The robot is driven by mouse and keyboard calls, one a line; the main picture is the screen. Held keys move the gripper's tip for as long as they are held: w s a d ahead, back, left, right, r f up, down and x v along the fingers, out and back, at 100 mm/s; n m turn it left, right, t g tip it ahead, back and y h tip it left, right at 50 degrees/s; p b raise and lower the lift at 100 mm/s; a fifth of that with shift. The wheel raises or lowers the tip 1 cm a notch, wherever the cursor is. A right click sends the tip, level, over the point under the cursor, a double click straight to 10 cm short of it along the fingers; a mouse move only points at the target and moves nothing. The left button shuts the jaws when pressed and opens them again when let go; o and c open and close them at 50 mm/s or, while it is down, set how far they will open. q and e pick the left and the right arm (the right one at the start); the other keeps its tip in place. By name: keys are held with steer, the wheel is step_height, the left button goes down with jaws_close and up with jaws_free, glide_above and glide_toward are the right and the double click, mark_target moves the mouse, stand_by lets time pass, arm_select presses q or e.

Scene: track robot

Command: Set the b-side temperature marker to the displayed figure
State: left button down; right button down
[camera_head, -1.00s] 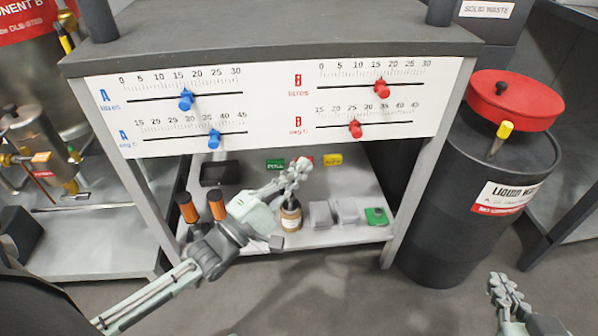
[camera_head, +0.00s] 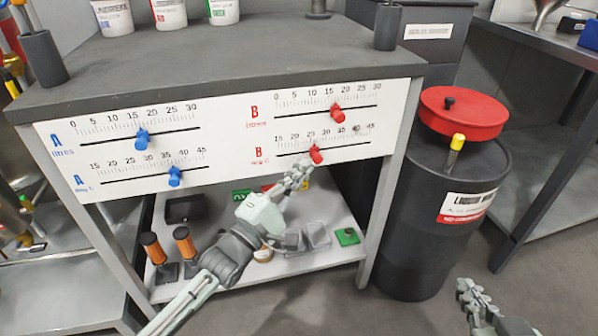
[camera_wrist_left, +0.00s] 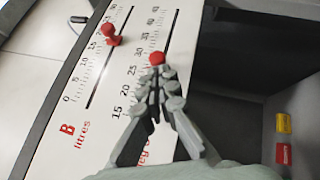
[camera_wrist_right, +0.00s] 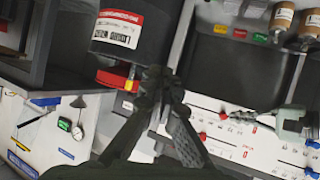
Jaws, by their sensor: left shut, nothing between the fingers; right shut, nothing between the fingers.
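The B-side temperature marker is a red knob (camera_head: 316,155) on the lower B scale, between about 25 and 30. It also shows in the left wrist view (camera_wrist_left: 157,58), just beyond my fingertips. My left gripper (camera_head: 302,170) is shut and empty, just below and left of this knob. Whether it touches the knob I cannot tell. In the left wrist view my left fingertips (camera_wrist_left: 157,76) cover part of the lower scale. My right gripper (camera_head: 468,292) is shut and empty, low at the right, far from the panel. Its fingers also show in the right wrist view (camera_wrist_right: 158,80).
The B litres knob (camera_head: 337,112) is above the temperature knob. Blue A knobs (camera_head: 142,139) are at left. A black drum (camera_head: 440,220) with a red lid stands right of the panel. A small green-screened device (camera_wrist_right: 64,124) shows in the right wrist view; its figure is unreadable.

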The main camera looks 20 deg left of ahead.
arm_select(q)
steer(key=shift+w+d+r+p, duration=0.15)
steer(key=shift+w+d+p, duration=0.2)
steer(key=shift+d+p, duration=0.3)
arm_select(e)
steer(key=s+d+f+g+h, duration=0.1)
steer(key=s+d+f+g, duration=0.2)
steer(key=d+f, duration=0.1)
steer(key=shift+s+d+f+m+h, duration=0.2)
steer(key=shift+d+f+m+h, duration=0.1)
steer(key=shift+f+h, duration=0.1)
arm_select(q)
steer(key=shift+a, duration=0.1)
arm_select(e)
steer(key=shift+a, duration=0.1)
